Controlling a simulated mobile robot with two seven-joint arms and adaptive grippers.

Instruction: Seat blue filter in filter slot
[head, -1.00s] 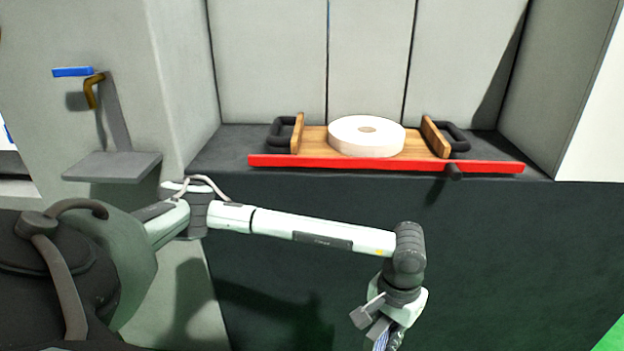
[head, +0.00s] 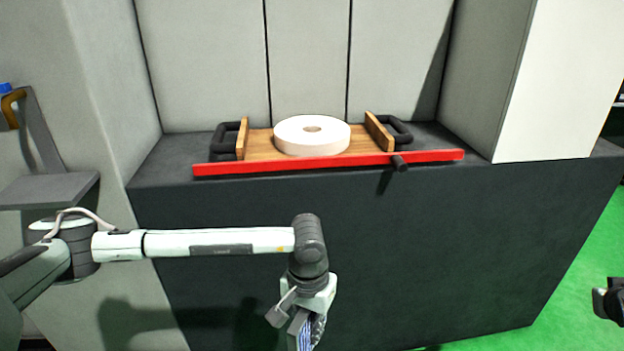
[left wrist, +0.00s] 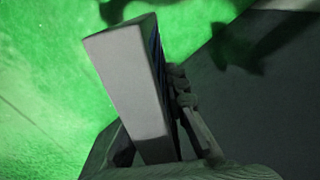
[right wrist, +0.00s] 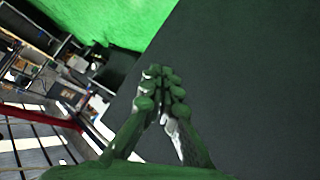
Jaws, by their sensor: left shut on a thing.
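The blue filter (head: 301,331) is at the bottom of the head view, a block with a grey side and blue striped face. My left gripper (head: 312,318) is shut on it, pointing down in front of the dark machine base. In the left wrist view the filter (left wrist: 133,85) shows its wide grey side, with a thin blue edge beside the gripper's finger (left wrist: 190,115). My right gripper (right wrist: 163,85) shows in the right wrist view with its fingertips together and nothing between them. I cannot make out the filter slot in any view.
A white grinding wheel (head: 312,135) sits on a wooden tray (head: 258,146) with black handles on the dark ledge. A red bar (head: 330,162) with a black knob runs along the ledge's front. A grey shelf (head: 48,190) is at left.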

